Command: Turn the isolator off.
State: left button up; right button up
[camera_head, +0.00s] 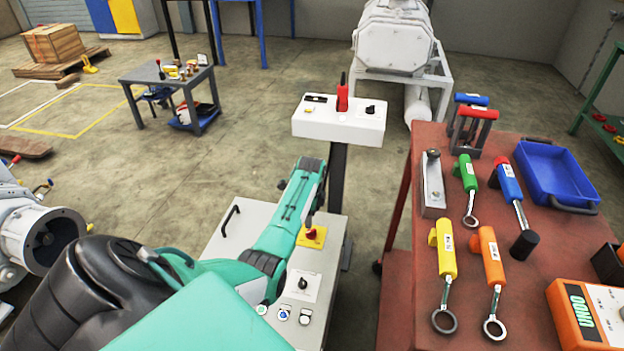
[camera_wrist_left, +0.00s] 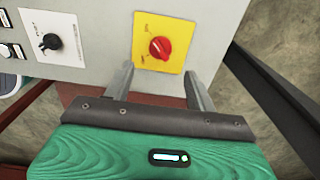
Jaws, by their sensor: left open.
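The isolator is a red rotary knob on a yellow plate, on the light grey panel of a cabinet. In the wrist view the red knob (camera_wrist_left: 159,47) shows clearly; its markings are too small to read. In the head view the yellow plate (camera_head: 318,238) is partly covered by my left arm. My left gripper (camera_wrist_left: 160,76) is open and empty. Its two fingers point toward the panel, short of the knob in the picture, one toward each side of the plate. Whether a finger touches the panel I cannot tell. My right gripper is not in view.
The cabinet also carries a black selector switch (camera_head: 303,283), small buttons (camera_head: 283,313) and a black handle (camera_head: 230,220). A white control box (camera_head: 322,125) with a red lever stands behind. A red table (camera_head: 395,310) with tools and a blue tray (camera_head: 556,172) is at right.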

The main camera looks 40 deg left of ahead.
aim_at(311, 231)
pick_arm(q)
notch_tip(311, 231, down, 7)
jog(key=shift+r+b, duration=0.1)
jog(key=shift+b, duration=0.7)
jog(key=shift+f, duration=0.7)
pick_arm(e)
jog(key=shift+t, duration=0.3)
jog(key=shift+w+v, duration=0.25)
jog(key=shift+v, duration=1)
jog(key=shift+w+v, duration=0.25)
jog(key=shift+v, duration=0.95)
pick_arm(q)
jog(key=shift+c, duration=0.3)
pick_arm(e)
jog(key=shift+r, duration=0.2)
